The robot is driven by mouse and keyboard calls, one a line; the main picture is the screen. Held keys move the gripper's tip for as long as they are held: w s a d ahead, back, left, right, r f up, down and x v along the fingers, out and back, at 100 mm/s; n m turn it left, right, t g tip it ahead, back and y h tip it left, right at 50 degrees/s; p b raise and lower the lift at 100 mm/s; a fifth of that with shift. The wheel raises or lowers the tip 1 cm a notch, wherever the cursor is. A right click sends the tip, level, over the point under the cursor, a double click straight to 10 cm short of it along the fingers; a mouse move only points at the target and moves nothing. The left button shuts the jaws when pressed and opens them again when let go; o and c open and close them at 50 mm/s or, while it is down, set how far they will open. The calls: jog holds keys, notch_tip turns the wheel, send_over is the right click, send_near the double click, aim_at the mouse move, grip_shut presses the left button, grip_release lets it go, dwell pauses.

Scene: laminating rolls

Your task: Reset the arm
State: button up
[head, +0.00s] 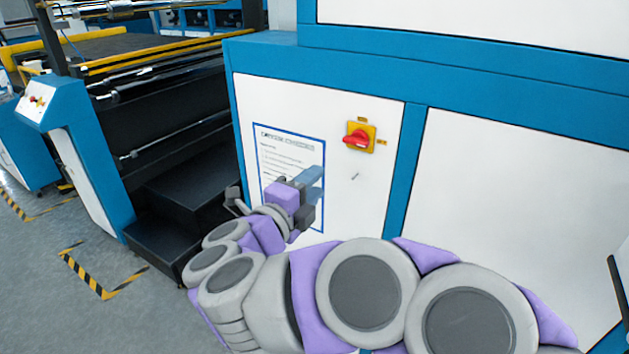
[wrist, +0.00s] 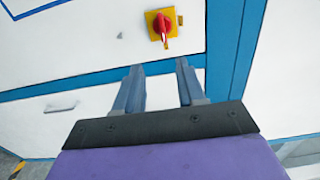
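My gripper (wrist: 160,84) shows in the wrist view with its two grey-blue fingers apart and nothing between them. In the head view my gripper (head: 309,180) is in front of the white cabinet panel, over the lower right of a blue-framed notice sheet (head: 285,150). My grey and purple arm reaches from the lower right toward the panel. A red rotary switch on a yellow plate (head: 360,136) is on the panel, up and right of the gripper. The switch also shows in the wrist view (wrist: 161,25), beyond the fingertips and apart from them.
The blue and white cabinet (head: 414,150) fills the right side. Dark steps (head: 180,215) and a roller machine (head: 150,80) stand at left, with a blue control stand (head: 75,140). Grey floor (head: 50,290) with black-yellow markings lies open at lower left.

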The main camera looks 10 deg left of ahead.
jog(key=w+a+r+n+y, duration=0.2)
jog(key=a+r+n+y, duration=0.35)
jog(key=n+y, duration=0.45)
jog(key=s+d+f+n+g, duration=1.25)
jog(key=s+d+f, duration=0.35)
jog(key=s+f, duration=0.25)
jog(key=s+d+f+g+h, duration=0.2)
jog(key=s+d+g, duration=0.1)
jog(key=s+d, duration=0.4)
jog(key=s+d+f+g+h, duration=0.1)
jog(key=s+d+f+g, duration=0.2)
jog(key=s+d, duration=0.4)
jog(key=shift+s+d+f+h, duration=0.3)
jog(key=shift+s+f+h, duration=0.1)
jog(key=shift+s, duration=0.75)
